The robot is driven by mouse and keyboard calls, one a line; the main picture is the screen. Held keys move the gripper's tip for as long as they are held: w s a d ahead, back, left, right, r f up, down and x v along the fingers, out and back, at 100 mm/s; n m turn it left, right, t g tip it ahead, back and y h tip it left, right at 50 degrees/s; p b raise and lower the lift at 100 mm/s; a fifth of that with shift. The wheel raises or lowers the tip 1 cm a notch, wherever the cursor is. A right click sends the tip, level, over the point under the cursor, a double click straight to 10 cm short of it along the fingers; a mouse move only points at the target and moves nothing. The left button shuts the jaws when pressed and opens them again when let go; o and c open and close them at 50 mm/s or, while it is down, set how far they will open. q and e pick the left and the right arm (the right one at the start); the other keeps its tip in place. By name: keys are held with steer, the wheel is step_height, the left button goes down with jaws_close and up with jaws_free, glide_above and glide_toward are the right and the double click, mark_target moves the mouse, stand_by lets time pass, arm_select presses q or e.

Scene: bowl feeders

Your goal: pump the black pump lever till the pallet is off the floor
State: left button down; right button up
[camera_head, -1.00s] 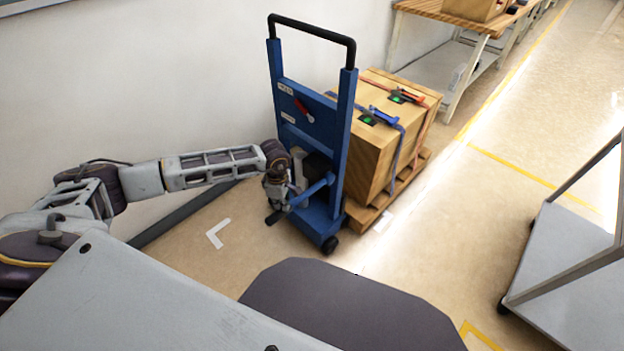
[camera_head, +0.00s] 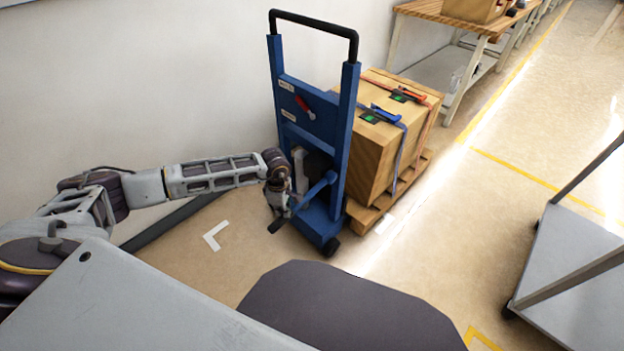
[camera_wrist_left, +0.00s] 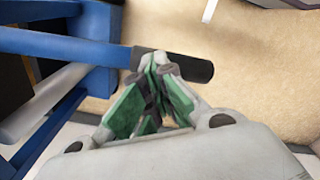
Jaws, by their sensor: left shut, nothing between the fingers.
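The pump lever is a blue bar (camera_head: 318,189) with a black grip (camera_head: 277,226), sticking out low from the blue lift truck (camera_head: 340,160) and slanting down toward me. My left gripper (camera_head: 281,209) is at the lever's outer end, its fingers shut with nothing between them. In the left wrist view the green-padded fingertips (camera_wrist_left: 158,82) are against or just over the black grip (camera_wrist_left: 180,65); whether they touch cannot be told. The wooden pallet (camera_head: 366,217) carries a strapped wooden crate (camera_head: 376,155) behind the truck. Any gap under the pallet is too small to tell.
A small red lever (camera_head: 305,106) is on the truck's panel. The wall is close on the left. A grey cart (camera_head: 575,265) stands at right, a wooden workbench (camera_head: 462,14) at the back. Floor between truck and cart is clear.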

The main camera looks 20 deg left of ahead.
arm_select(q)
steer(key=w+d+r+p, duration=0.1)
steer(key=w+r+p, duration=0.1)
steer(key=r+p, duration=0.3)
steer(key=w+d+r+p, duration=0.1)
steer(key=r+p, duration=0.4)
steer(key=r, duration=0.9)
steer(key=shift+w+r, duration=0.2)
steer(key=shift+w, duration=0.5)
arm_select(e)
step_height(320, 180, up, 10)
steer(key=a, duration=0.2)
steer(key=shift+s+a, duration=0.15)
steer(key=shift+a, duration=0.05)
arm_select(q)
steer(key=shift+d, duration=0.1)
steer(key=shift+r+p, duration=1.55)
steer(key=shift+r, duration=0.9)
arm_select(e)
steer(key=shift+r, duration=1.4)
